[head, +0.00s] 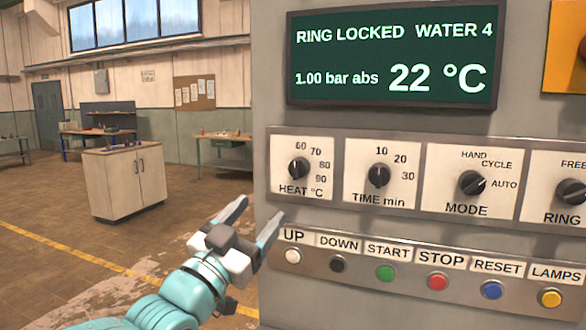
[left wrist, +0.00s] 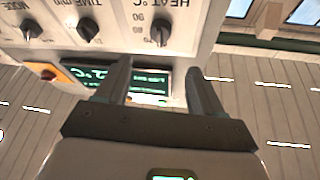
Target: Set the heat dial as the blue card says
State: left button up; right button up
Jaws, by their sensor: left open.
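The heat dial (head: 298,168) is a black knob on a white plate marked 60, 70, 80 and 90, at the left end of the panel. Its light mark appears to point up, near 60. My left gripper (head: 258,212) is open and empty, below and left of the dial, apart from it. In the left wrist view, which is upside down, the heat dial (left wrist: 160,32) shows beyond the two open fingers (left wrist: 158,72). No blue card shows in either view. My right gripper is not in view.
The time dial (head: 378,175) and mode dial (head: 472,184) sit right of the heat dial. A row of buttons with a white UP button (head: 292,256) runs below. A green display (head: 393,58) above reads 22 °C. Open floor and a cabinet (head: 122,182) are at left.

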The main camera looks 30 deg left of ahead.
aim_at(293, 174)
pick_arm(q)
jog(key=p+x, duration=0.4)
jog(key=x, duration=0.8)
jog(key=shift+w+f, duration=0.15)
jog(key=shift+w, duration=0.3)
jog(key=shift+s, duration=0.1)
jog(key=shift+c, duration=1.2)
jog(key=shift+w, duration=0.2)
jog(key=c, duration=0.8)
